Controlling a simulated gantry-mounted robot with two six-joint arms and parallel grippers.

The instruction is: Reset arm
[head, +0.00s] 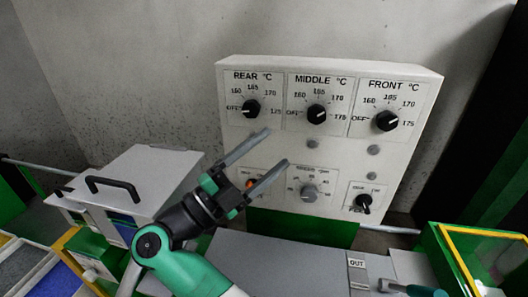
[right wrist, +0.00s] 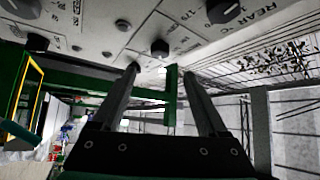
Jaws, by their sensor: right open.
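My right gripper (head: 277,147) is open and empty in the head view. It is in front of the lower left part of a white control panel (head: 420,150), with its fingers angled up and right. It partly hides an orange part (head: 250,184) on the panel. In the right wrist view, the two dark fingers (right wrist: 161,70) stand wide apart with nothing between them, and the panel's underside-up face with knobs (right wrist: 160,48) lies beyond. My left gripper is not in view.
The panel has black knobs marked REAR (head: 250,108), MIDDLE (head: 316,114) and FRONT (head: 387,121). Below are a grey knob (head: 309,192) and another black knob (head: 363,203). A grey box with a black handle (head: 112,185) stands left. A yellow-edged green case (head: 450,250) is at right.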

